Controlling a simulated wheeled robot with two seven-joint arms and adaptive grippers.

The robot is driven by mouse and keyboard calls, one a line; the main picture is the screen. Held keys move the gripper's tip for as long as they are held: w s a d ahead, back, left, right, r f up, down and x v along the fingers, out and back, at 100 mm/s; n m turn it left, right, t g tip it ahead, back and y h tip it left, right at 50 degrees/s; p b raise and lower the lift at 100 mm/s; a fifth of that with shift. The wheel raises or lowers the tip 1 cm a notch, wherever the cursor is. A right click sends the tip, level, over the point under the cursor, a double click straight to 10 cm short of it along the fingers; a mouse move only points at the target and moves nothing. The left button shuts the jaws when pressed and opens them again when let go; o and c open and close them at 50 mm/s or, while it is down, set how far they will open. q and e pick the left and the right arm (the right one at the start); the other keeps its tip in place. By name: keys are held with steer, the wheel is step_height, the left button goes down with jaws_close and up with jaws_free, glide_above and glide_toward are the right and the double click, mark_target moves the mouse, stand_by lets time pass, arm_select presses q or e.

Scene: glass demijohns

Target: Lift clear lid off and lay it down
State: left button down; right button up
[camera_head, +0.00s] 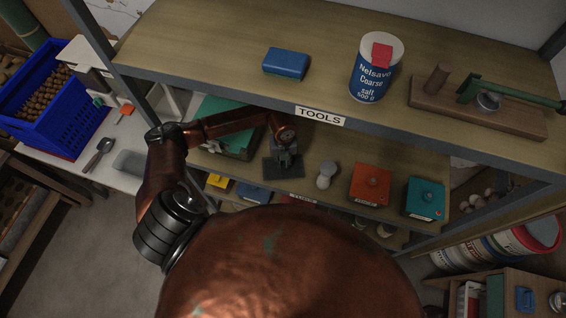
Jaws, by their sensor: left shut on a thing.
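My left arm reaches onto the middle shelf under the board marked TOOLS. My left gripper (287,158) is shut at the middle of a dark, flat, square piece, which I take for the clear lid (272,170). The fingers hide its knob. I cannot tell whether the lid rests on something or hangs just above it. My right gripper is out of view.
On the same shelf stand a grey-white rounded thing (326,176), an orange box (368,186) and a teal box (426,200). A larger teal thing (222,118) lies left, behind my arm. The upper shelf (225,50) overhangs; its front edge is close above my gripper.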

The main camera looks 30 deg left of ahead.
arm_select(q)
steer(key=c, duration=1.8)
jaws_free()
steer(key=shift+r, duration=0.1)
step_height(320, 180, up, 12)
